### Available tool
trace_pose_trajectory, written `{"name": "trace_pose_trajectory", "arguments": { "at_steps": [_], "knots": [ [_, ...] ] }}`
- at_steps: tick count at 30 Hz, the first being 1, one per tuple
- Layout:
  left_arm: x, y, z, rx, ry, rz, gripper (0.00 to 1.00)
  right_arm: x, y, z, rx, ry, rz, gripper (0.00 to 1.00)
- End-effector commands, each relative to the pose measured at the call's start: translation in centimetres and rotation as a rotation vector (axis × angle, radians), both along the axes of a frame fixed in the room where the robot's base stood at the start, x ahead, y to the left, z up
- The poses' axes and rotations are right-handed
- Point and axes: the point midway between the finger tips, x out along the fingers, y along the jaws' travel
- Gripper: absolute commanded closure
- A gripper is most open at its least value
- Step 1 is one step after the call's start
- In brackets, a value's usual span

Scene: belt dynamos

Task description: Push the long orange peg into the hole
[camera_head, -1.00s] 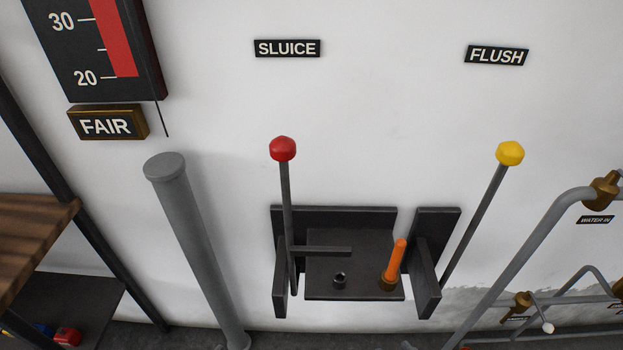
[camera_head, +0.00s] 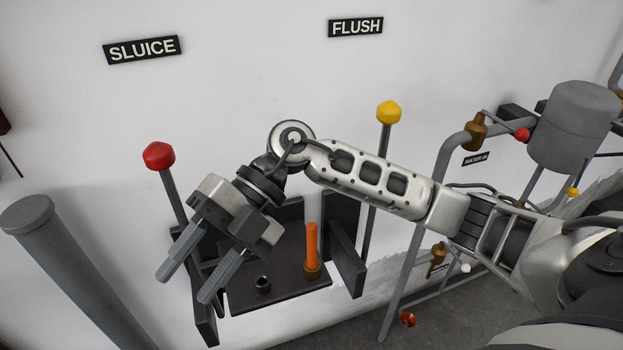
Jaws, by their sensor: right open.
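A small dark round socket with a hole (camera_head: 263,284) sits on the same shelf, left of the peg. My right gripper (camera_head: 187,287) is open and empty, its fingers pointing down and left. It appears left of the peg and socket, in front of the shelf's left side, and touches neither. My right arm hides part of the shelf's back. My left gripper is not in view.
The red-knobbed SLUICE lever (camera_head: 159,156) rises behind my gripper at the left. The yellow-knobbed FLUSH lever (camera_head: 388,112) stands to the right. A thick grey post (camera_head: 75,270) is at the left. Pipes (camera_head: 408,245) and a grey tank (camera_head: 573,125) are at the right.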

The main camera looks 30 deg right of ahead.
Motion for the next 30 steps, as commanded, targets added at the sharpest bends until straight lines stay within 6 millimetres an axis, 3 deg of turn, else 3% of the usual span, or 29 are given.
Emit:
{"name": "trace_pose_trajectory", "arguments": {
  "at_steps": [1,3,6,10,13,17,30],
  "knots": [
    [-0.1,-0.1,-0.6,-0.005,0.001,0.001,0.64,1.5,-3.3,-1.2,-0.227,-0.062,0.001,0.55],
    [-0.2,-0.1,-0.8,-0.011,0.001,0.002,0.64,3.3,-8.1,-1.8,-0.510,-0.102,-0.043,0.55],
    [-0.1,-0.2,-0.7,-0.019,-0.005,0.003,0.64,5.2,-13.7,-1.0,-0.798,-0.123,-0.149,0.55],
    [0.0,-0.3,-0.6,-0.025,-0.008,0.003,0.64,6.3,-18.6,0.6,-1.017,-0.127,-0.272,0.55],
    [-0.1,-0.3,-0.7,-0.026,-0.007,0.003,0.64,6.5,-20.3,1.4,-1.095,-0.124,-0.326,0.55],
    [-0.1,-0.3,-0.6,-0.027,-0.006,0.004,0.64,6.5,-21.0,1.0,-1.124,-0.118,-0.345,0.55],
    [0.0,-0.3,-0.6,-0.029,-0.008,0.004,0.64,6.4,-20.9,-7.0,-1.120,-0.117,-0.338,0.55]
  ]
}}
